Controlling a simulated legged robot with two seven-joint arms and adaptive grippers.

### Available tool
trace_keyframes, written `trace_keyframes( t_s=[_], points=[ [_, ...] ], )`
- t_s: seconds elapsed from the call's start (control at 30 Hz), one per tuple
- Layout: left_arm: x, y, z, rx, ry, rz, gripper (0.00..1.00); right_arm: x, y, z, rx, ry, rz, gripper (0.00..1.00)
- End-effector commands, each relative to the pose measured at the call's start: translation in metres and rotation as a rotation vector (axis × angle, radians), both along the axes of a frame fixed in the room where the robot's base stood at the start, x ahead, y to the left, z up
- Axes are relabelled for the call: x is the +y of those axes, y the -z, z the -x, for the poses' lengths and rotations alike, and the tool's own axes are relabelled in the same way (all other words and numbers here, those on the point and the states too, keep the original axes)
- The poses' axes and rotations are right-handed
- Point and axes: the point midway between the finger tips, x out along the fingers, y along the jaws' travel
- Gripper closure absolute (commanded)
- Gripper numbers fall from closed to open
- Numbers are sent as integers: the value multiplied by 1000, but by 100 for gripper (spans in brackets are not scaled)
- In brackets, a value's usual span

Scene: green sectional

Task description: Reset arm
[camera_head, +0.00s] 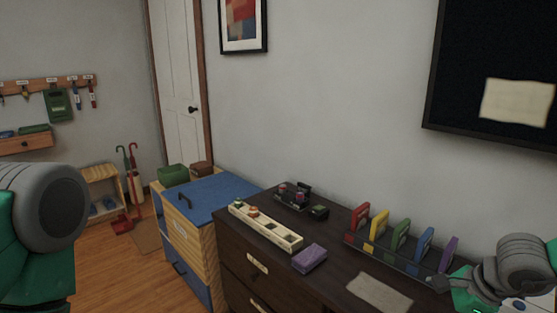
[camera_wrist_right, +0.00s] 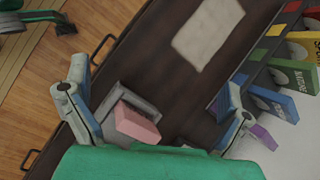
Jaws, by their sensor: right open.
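My right arm comes in at the lower right of the head view, above the right end of the dark dresser (camera_head: 335,262). In the right wrist view my right gripper (camera_wrist_right: 156,78) is open, its two fingers wide apart over the dark top. A pink block (camera_wrist_right: 137,124) with a grey holder (camera_wrist_right: 122,101) shows between the fingers, close to the green palm; I cannot tell its distance from them.
A rack of coloured books (camera_head: 400,243) stands near the right arm. A paper sheet (camera_head: 380,293), purple block (camera_head: 309,258) and long compartment tray (camera_head: 266,228) lie on the dresser. A blue-topped wooden chest (camera_head: 212,197) stands beside it. Wooden floor (camera_head: 110,262) is open at left.

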Motion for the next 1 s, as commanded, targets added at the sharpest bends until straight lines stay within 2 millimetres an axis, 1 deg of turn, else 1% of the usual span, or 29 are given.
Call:
trace_keyframes(
  t_s=[0.03, 0.07, 0.1, 0.17, 0.2, 0.27, 0.3, 0.37, 0.4, 0.5, 0.6, 0.83, 0.87, 0.9, 1.0],
  points=[
    [0, 0, 0, 0, 0, 0, 0, 13, 21, 14, 20, -93, 77, 0],
    [0, 0, 0, 0, 0, 0, 0, 18, 34, 23, 28, -150, 125, 0],
    [0, 0, 0, 0, 0, 0, 0, 25, 51, 36, 37, -235, 189, 0],
    [0, 0, 0, 0, 0, 0, 0, 34, 77, 59, 48, -380, 288, 0],
    [0, 0, 0, 0, 0, 0, 0, 40, 93, 75, 53, -482, 347, 0],
    [0, 0, 0, 0, 0, 0, 0, 45, 113, 100, 54, -636, 424, 0],
    [0, 0, 0, 0, 0, 0, 0, 48, 125, 116, 54, -742, 468, 0],
    [0, 0, 0, 0, 0, 0, 0, 51, 141, 141, 50, -901, 520, 0],
    [0, 0, 0, 0, 0, 0, 0, 53, 149, 158, 46, -1006, 546, 0],
    [0, 0, 0, 0, 0, 0, 0, 54, 164, 195, 32, -1243, 584, 0],
    [0, 0, 0, 0, 0, 0, 0, 55, 172, 227, 20, -1442, 592, 0],
    [0, 0, 0, 0, 0, 0, 0, 51, 176, 289, -5, -1819, 540, 0],
    [0, 8, 0, 0, 0, 0, 0, 52, 184, 288, -12, -1830, 542, 0],
    [0, 20, -1, -2, 0, 0, 0, 54, 197, 283, -19, -1824, 551, 0],
    [0, 43, 0, 1, 0, 0, 0, 56, 218, 278, -29, -1835, 563, 0]
  ],
)
